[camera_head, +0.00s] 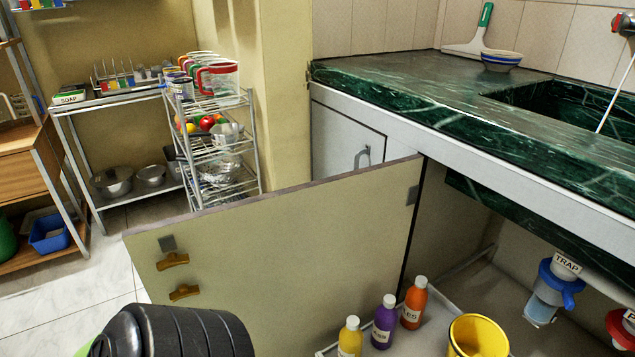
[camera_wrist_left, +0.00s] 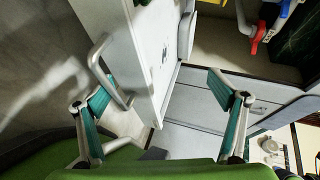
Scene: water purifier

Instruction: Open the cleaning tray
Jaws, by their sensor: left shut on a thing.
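The cabinet door (camera_head: 290,235) under the sink counter stands swung open, its pale inner face showing. In the left wrist view the door (camera_wrist_left: 140,55) shows as a grey panel with a metal bar handle (camera_wrist_left: 105,72). My left gripper (camera_wrist_left: 165,108) has its teal-padded fingers wide apart around the door's edge, one finger beside the handle. It is shut on the door; the exact contact is hard to see. A pale tray (camera_head: 443,298) with a low rim stands inside the cabinet, its front hidden. It holds yellow, purple and orange bottles. My right gripper is out of view.
A yellow bucket (camera_head: 478,340) stands beside the bottles. Filter housings, one labelled TRAP (camera_head: 555,285), hang under the green marble counter (camera_head: 430,90). A wire rack (camera_head: 215,150) stands beyond the door. Bare floor (camera_head: 70,310) shows at the left.

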